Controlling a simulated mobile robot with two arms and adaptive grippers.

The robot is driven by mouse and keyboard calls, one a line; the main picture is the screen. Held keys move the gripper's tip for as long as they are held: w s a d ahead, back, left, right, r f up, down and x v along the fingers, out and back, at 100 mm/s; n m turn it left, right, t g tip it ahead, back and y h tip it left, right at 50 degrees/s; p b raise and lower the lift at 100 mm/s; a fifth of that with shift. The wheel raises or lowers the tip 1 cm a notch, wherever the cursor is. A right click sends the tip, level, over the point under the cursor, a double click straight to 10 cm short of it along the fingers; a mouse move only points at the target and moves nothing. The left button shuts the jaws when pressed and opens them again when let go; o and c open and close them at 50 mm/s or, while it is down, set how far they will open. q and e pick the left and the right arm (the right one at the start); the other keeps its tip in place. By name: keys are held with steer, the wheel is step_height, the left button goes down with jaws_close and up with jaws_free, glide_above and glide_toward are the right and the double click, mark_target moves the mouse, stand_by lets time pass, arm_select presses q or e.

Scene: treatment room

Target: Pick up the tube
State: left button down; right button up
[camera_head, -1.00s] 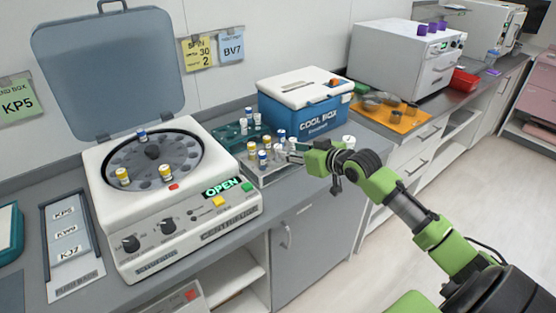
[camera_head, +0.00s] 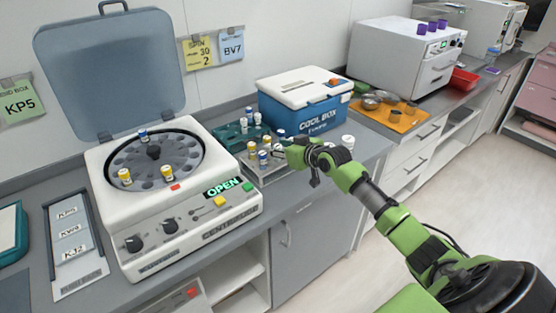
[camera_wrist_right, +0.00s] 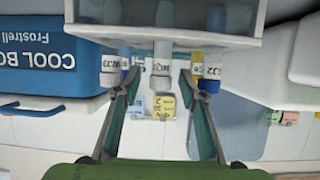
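My right gripper (camera_head: 284,147) is at the right side of a grey rack (camera_head: 272,181) holding several tubes with yellow, blue and pale caps. In the right wrist view the two fingers of the gripper (camera_wrist_right: 160,78) are open, on either side of a pale grey-capped tube (camera_wrist_right: 162,60). Contact with it cannot be told. A blue-capped tube (camera_wrist_right: 211,76) and a yellow-capped tube (camera_wrist_right: 197,62) are by the right finger; a white-labelled tube (camera_wrist_right: 110,68) is by the left. The gripper hides part of the rack in the head view. My left gripper is out of view.
A centrifuge (camera_head: 190,245) with its lid (camera_head: 110,75) raised and tubes in its rotor stands left. A green rack (camera_head: 228,137) and a blue cool box (camera_head: 312,118) are behind. A small white container (camera_head: 347,142) stands right of the gripper.

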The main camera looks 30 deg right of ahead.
jaws_close()
